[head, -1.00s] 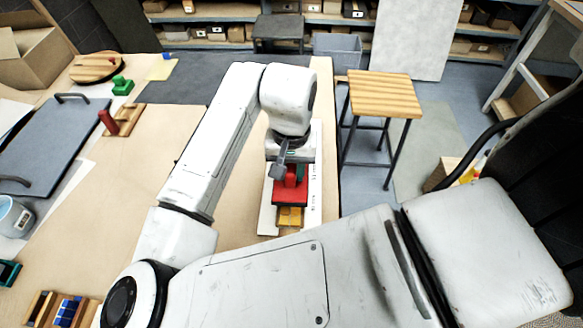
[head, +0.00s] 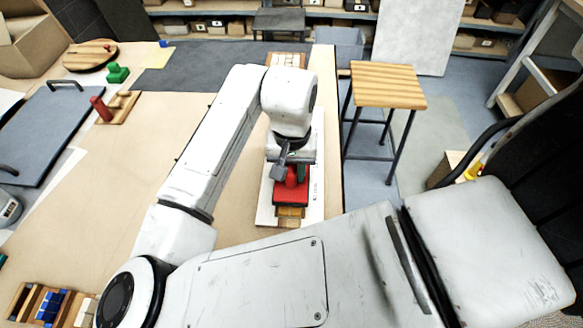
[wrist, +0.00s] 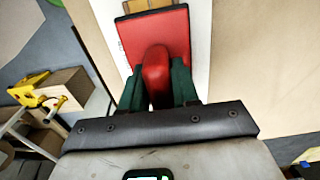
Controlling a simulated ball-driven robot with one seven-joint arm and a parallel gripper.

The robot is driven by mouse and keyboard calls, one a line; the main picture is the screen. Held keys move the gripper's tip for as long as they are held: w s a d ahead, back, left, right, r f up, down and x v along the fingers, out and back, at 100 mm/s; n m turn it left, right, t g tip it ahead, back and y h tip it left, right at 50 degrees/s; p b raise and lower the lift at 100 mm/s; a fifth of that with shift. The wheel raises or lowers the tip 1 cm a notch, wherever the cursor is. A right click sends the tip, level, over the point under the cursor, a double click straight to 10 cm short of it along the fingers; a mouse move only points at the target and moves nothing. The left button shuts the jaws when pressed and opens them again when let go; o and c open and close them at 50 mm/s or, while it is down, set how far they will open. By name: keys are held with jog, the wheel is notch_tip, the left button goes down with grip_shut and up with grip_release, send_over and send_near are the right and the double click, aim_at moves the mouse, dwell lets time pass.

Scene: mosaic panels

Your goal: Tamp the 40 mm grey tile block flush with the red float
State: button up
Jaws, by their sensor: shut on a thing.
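My gripper (head: 290,165) is shut on the upright handle of the red float (head: 292,187). In the wrist view, its green fingers (wrist: 157,85) stand on either side of the rounded red handle, with the float's flat red plate (wrist: 176,32) beyond. The float is over a white panel (head: 264,212) on the bench. A tan-brown tile area (head: 290,212) shows at the float's near edge. I cannot make out the grey tile block; the float and gripper may hide it. I cannot tell whether the float touches the tiles.
A tray of small pale tiles (head: 287,60) sits at the bench's far end. A wooden rack with blue blocks (head: 48,306) is at the near left. A red peg on a wooden stand (head: 101,108) and a green block (head: 117,73) stand left. A stool (head: 387,88) is beyond the right edge.

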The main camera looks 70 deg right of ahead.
jog(key=shift+f+b, duration=0.4)
jog(key=shift+f, duration=0.45)
dwell(1.9)
jog(key=shift+r, duration=0.15)
notch_tip(320, 180, up, 7)
jog(key=p, duration=0.6)
dwell(1.1)
